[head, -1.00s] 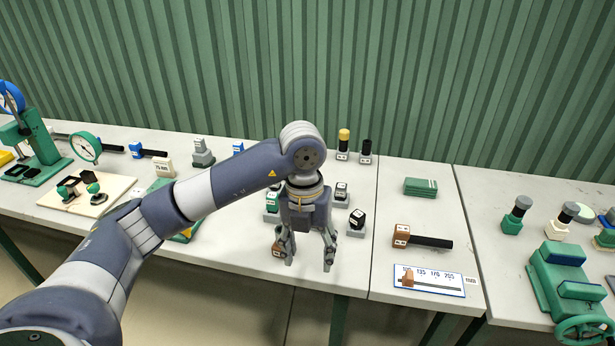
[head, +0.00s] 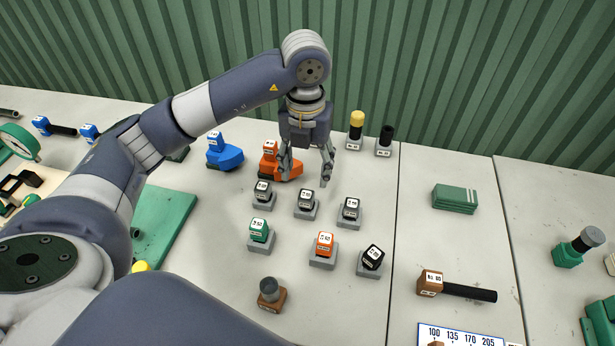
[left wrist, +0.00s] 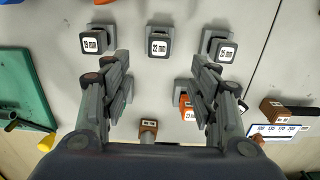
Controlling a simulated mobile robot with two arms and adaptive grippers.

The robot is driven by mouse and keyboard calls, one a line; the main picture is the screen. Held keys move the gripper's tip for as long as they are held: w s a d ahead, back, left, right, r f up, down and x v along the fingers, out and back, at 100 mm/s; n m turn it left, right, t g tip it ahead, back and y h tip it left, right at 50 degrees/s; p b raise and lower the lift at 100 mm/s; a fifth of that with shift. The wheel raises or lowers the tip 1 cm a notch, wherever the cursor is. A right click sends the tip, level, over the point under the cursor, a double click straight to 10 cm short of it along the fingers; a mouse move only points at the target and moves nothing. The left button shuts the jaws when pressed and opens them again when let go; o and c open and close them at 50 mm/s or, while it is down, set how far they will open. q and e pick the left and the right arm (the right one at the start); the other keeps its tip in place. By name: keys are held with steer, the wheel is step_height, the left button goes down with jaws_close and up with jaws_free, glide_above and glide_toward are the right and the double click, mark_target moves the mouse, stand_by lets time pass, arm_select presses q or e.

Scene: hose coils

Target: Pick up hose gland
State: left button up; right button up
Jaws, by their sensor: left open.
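I cannot tell which piece is the hose gland. Small labelled blocks stand on grey bases: three black ones in a row, a left one (head: 262,190), a middle one (head: 306,199) and a right one (head: 349,210). In front are a green block (head: 259,232), an orange block (head: 323,246) and another black block (head: 371,258). My left gripper (head: 307,178) is open and empty above the table, behind the row in the head view. In the left wrist view, the black block marked 22 mm (left wrist: 159,44) shows beyond the spread fingers (left wrist: 158,75). My right gripper is out of view.
A brown block (head: 270,297) with a grey cylinder stands near the front. Blue (head: 223,153) and orange (head: 270,160) pieces stand near my gripper. Yellow-topped (head: 355,128) and black (head: 384,140) posts stand behind. A brown block with a black rod (head: 455,288) lies right.

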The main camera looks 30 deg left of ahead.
mark_target(306, 194)
arm_select(q)
steer(key=shift+w+a+f, duration=0.15)
steer(key=shift+w+f, duration=0.15)
steer(key=shift+f, duration=0.1)
step_height(306, 194, down, 4)
steer(key=shift+s+r+p, duration=0.15)
steer(key=shift+r+p, duration=0.05)
steer(key=shift+p, duration=0.35)
steer(key=shift+f, duration=0.6)
step_height(306, 194, down, 4)
steer(key=p, duration=0.2)
steer(key=shift+f+p, duration=0.2)
steer(key=shift+p, duration=0.1)
steer(key=shift+f, duration=0.35)
steer(key=c, duration=1.1)
steer(key=shift+c, duration=0.5)
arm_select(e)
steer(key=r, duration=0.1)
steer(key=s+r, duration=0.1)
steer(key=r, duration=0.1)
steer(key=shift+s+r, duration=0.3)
